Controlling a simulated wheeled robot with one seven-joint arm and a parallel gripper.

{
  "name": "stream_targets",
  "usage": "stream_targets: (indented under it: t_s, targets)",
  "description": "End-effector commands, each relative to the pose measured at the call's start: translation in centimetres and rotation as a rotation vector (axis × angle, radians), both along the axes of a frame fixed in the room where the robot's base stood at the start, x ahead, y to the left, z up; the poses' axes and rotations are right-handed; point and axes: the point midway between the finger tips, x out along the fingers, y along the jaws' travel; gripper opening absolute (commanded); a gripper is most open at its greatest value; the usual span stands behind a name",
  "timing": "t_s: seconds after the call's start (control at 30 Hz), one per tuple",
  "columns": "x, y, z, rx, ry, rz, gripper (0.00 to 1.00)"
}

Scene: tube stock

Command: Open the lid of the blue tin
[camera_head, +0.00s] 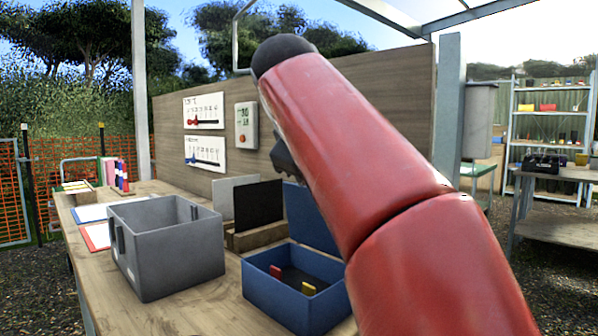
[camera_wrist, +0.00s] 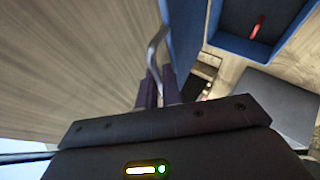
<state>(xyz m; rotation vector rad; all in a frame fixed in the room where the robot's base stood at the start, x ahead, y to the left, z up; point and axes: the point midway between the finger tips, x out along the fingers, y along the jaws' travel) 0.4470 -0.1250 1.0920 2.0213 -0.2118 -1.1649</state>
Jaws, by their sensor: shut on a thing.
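The blue tin (camera_head: 291,303) stands on the workbench with its top open; a red and a yellow piece show inside. Its blue lid (camera_head: 312,218) stands raised at the back of the tin, partly hidden by my arm. In the wrist view, the tin (camera_wrist: 232,42) is at upper right and the raised lid (camera_wrist: 182,40) is seen nearly edge-on. My gripper (camera_wrist: 160,92) is shut on a curved metal handle (camera_wrist: 154,52) beside the lid; where the handle joins the lid is unclear. In the head view, my arm hides the fingertips.
A grey open bin (camera_head: 165,262) stands left of the tin. A wooden rack (camera_head: 258,236) with dark and grey panels is behind it. A wooden back wall (camera_head: 350,95) with charts rises close behind the bench. Some bench top (camera_head: 205,310) is clear at the front.

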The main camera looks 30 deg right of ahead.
Motion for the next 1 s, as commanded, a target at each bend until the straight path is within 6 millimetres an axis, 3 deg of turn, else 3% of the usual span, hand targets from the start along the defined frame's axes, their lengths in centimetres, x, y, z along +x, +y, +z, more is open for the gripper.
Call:
stream_targets:
  t_s: [0.2,0.7,0.73,0.87,1.0]
  targets:
    - [0.33,-0.97,-0.56,0.058,0.037,-0.007,0.00]
    - [0.40,-1.16,-0.68,0.072,0.043,-0.006,0.00]
    - [0.40,-1.16,-0.68,0.072,0.043,-0.006,0.11]
    - [0.40,-1.16,-0.68,0.072,0.043,-0.006,0.28]
    - [0.41,-1.13,-0.70,0.072,0.043,-0.006,0.28]
